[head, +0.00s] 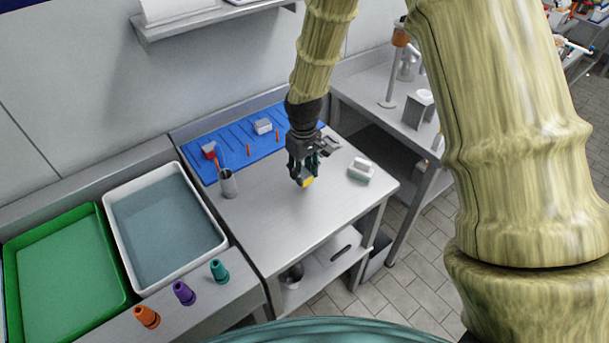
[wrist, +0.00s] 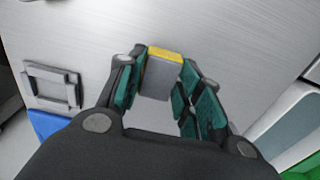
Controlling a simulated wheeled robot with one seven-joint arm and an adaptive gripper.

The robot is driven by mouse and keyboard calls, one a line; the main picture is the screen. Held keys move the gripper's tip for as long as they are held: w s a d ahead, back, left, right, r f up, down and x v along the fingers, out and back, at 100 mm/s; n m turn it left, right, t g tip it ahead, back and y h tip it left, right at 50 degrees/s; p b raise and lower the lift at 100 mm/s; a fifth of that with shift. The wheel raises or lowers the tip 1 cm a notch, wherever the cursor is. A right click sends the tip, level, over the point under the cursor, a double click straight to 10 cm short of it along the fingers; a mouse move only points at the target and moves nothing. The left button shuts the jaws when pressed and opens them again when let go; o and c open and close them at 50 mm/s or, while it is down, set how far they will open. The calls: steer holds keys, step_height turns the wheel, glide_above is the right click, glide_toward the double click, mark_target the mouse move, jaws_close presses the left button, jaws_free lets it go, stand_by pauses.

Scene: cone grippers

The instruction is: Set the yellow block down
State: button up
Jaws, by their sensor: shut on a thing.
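My gripper (head: 303,177) hangs over the steel table (head: 270,224), to the right of its middle. Its jaws are shut on the yellow block (head: 308,182), whose lower end shows below the fingertips. In the wrist view the yellow block (wrist: 163,56) shows a yellow edge and a grey face between the teal finger pads of my gripper (wrist: 158,85). The block is close to the tabletop; I cannot tell whether it touches it.
A metal cup (head: 228,184) stands at the left and a white and green block (head: 361,170) at the right. A blue mat (head: 235,148) with small items lies behind. A white tray (head: 165,282) and green tray (head: 60,262) are further left. The table's front is clear.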

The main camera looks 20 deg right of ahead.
mark_target(304, 173)
steer(key=shift+f+p, duration=0.65)
steer(key=shift+f, duration=0.8)
steer(key=shift+f, duration=0.1)
steer(key=o, duration=1.1)
steer(key=shift+c, duration=0.2)
